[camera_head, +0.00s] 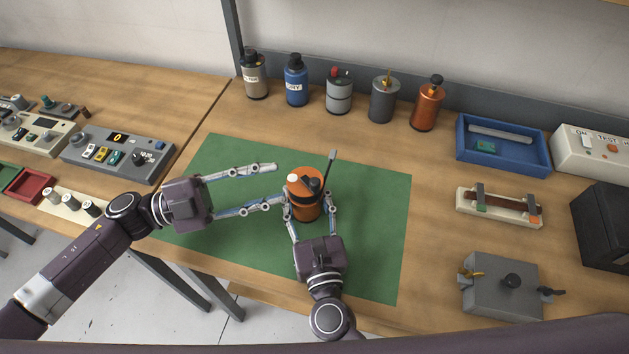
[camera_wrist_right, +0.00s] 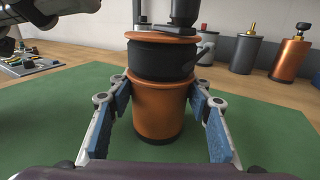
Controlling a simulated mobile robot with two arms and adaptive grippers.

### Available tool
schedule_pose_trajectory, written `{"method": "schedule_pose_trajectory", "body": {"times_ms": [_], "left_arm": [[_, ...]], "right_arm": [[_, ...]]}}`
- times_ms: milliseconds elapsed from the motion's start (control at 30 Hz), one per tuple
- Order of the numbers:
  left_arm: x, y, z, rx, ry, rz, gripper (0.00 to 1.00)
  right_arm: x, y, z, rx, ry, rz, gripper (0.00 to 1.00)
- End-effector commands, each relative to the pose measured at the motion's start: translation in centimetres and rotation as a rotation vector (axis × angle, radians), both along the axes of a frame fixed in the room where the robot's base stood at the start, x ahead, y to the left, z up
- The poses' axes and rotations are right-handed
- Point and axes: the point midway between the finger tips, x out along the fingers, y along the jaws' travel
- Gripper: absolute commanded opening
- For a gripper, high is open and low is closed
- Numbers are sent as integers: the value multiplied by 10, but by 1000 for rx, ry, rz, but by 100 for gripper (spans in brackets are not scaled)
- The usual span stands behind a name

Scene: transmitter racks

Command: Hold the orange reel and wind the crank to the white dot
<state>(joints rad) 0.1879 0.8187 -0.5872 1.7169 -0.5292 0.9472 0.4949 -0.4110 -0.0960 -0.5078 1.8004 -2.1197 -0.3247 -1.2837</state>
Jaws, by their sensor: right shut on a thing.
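The orange reel (camera_head: 306,207) stands upright on the green mat (camera_head: 375,215). It has a dark band around its upper part, seen in the right wrist view (camera_wrist_right: 160,108). On its top are a white dot (camera_head: 293,177) at the left and a dark crank (camera_head: 329,166) whose handle sticks up at the right. My right gripper (camera_head: 309,194) is shut on the reel, one finger on each side. My left gripper (camera_head: 280,183) is open, its fingers pointing right, just left of the reel. Its lower fingertip is close to the reel; contact is unclear.
Several canisters (camera_head: 339,93) line the back of the table. A blue tray (camera_head: 463,148), a fuse holder (camera_head: 480,213) and a grey box (camera_head: 490,290) stand at the right. Control panels (camera_head: 118,155) are at the left. The mat around the reel is clear.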

Motion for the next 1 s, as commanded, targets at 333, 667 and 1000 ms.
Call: {"method": "schedule_pose_trajectory", "body": {"times_ms": [333, 667, 1000], "left_arm": [[-23, 21, -16, -57, 638, 105, 32], [-26, 17, -18, -90, 815, 134, 32], [-5, -41, -17, -92, 810, 130, 32]], "right_arm": [[0, 0, 0, 0, 0, 1, 9], [0, 0, 0, 0, -1, 0, 9], [0, 0, 0, 0, -1, 0, 9]]}}
